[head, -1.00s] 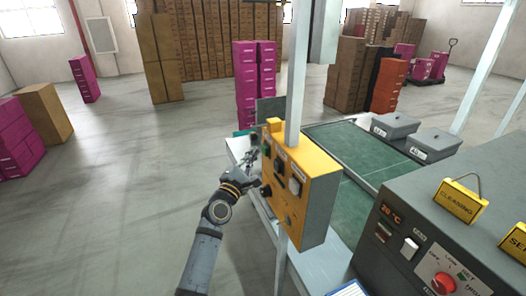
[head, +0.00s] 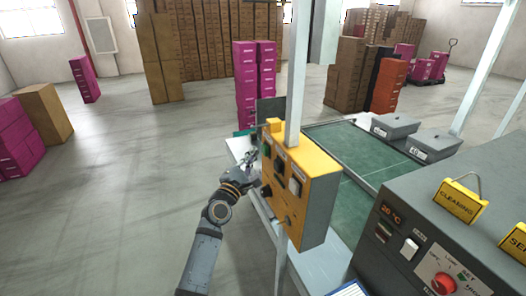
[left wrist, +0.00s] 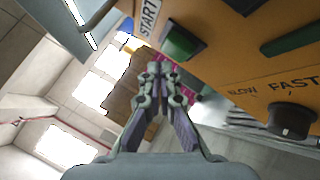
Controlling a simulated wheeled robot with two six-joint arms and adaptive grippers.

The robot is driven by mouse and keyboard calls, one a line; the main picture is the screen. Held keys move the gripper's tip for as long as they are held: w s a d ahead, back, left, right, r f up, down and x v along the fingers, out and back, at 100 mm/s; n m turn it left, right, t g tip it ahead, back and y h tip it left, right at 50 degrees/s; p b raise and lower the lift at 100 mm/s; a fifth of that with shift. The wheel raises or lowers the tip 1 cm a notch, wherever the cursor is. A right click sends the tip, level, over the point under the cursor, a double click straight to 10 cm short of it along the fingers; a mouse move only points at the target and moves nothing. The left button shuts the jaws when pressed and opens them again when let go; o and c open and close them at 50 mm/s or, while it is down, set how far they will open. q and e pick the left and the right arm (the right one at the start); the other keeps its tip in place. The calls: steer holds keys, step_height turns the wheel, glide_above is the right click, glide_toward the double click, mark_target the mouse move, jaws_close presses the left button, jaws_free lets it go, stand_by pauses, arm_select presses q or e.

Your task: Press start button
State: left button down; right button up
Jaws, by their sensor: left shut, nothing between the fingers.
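The yellow control box (head: 309,172) hangs on a pale post in the middle of the head view. In the left wrist view the green start button (left wrist: 181,43) sits beside a white START label (left wrist: 148,17) on the box's orange face. My left gripper (head: 252,155) is beside that face in the head view. In the left wrist view my left gripper (left wrist: 160,68) is shut and empty, its tips just below the green button in the picture. I cannot tell whether the tips touch it. My right gripper is not in view.
A dark speed knob (left wrist: 291,121) sits on the same face. A green conveyor (head: 355,205) runs behind the box. A grey machine (head: 450,235) with a red knob stands at the right. Open floor (head: 120,200) lies at the left.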

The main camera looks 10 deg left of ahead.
arm_select(q)
steer(key=shift+d, duration=0.1)
steer(key=shift+w+d, duration=0.25)
steer(key=shift+d, duration=0.05)
